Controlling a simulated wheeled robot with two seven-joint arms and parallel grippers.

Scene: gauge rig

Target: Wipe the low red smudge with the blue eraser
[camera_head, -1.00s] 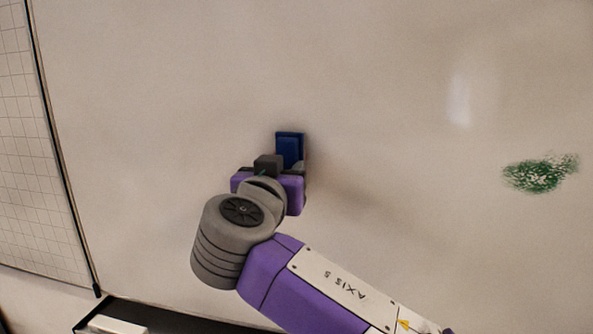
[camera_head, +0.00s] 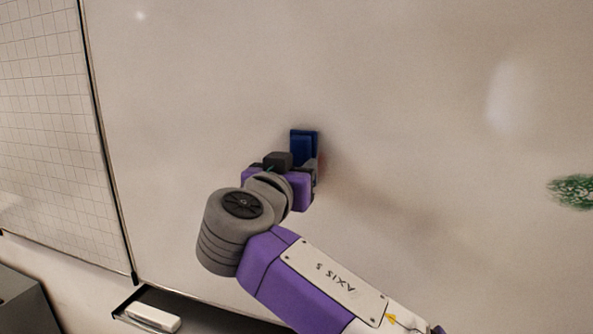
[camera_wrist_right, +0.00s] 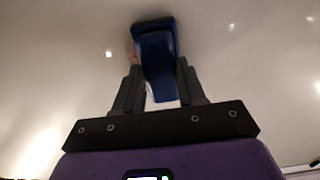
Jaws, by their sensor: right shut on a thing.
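My right gripper (camera_head: 303,168) is shut on the blue eraser (camera_head: 303,146) in front of the whiteboard (camera_head: 420,90). In the right wrist view the eraser (camera_wrist_right: 158,58) stands between the two fingers, its far end at the board; I cannot tell whether it touches. A faint red smudge (camera_head: 322,162) shows just right of the eraser and gripper in the head view, mostly hidden behind them. In the wrist view a reddish trace (camera_wrist_right: 131,50) shows at the eraser's left edge. My left gripper is not in view.
A green smudge (camera_head: 574,191) is at the right edge of the head view. A dark tray (camera_head: 190,314) with a white eraser-like block (camera_head: 153,317) runs below the board. A gridded panel (camera_head: 45,130) is at the left.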

